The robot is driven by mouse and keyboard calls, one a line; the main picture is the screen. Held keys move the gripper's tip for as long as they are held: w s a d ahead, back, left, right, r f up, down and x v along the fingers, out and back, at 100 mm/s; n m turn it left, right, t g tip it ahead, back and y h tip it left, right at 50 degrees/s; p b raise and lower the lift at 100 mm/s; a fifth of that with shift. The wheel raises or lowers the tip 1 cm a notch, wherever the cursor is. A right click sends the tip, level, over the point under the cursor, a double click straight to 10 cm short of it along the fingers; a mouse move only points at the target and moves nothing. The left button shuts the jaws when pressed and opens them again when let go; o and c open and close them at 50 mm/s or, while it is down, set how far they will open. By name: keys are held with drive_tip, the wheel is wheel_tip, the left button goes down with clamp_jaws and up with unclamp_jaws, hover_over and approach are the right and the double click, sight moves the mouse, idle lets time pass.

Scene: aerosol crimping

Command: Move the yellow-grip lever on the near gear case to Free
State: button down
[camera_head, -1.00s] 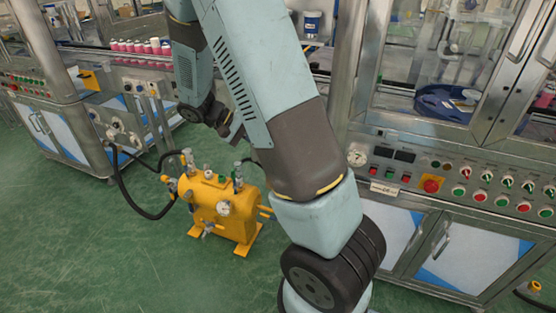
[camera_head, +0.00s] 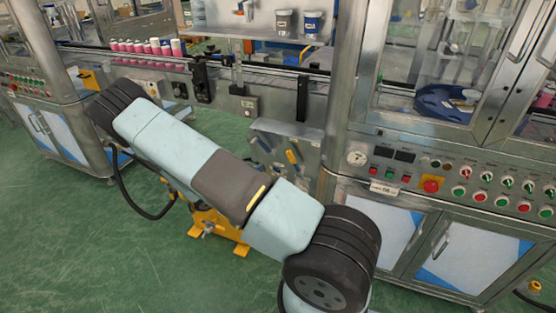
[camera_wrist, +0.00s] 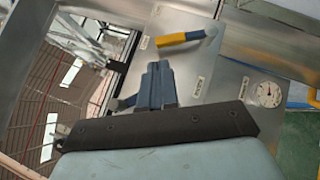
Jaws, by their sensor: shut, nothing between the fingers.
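The yellow-grip lever (camera_wrist: 172,40) shows in the wrist view on a grey metal panel (camera_wrist: 230,60), beyond my fingertips. Its yellow grip points left; a blue band and a silver end lie to the right. My gripper (camera_wrist: 158,68) is shut and empty, with its tips apart from the lever in the picture. Small labels on the panel are too small to read. In the head view, a grey panel with yellow (camera_head: 293,156) and blue grips stands beyond my arm; my gripper is hidden there.
In the head view, a yellow unit (camera_head: 240,250) is mostly hidden by my arm. A button cabinet (camera_head: 470,190) stands right; green floor lies open at lower left.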

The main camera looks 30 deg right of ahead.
drive_tip(key=f+t+h, duration=0.1)
drive_tip(key=f, duration=0.1)
drive_tip(key=n, duration=0.1)
approach(296, 161)
drive_tip(key=shift+t, duration=0.4)
drive_tip(key=w+d+r, duration=0.1)
drive_tip(key=d+r, duration=0.1)
drive_tip(key=r, duration=0.1)
drive_tip(key=w+d+r, duration=0.1)
drive_tip(key=shift+w+d+r, duration=0.2)
drive_tip(key=shift+w+r, duration=0.1)
drive_tip(key=shift+r, duration=0.05)
drive_tip(key=shift+a+r, duration=0.1)
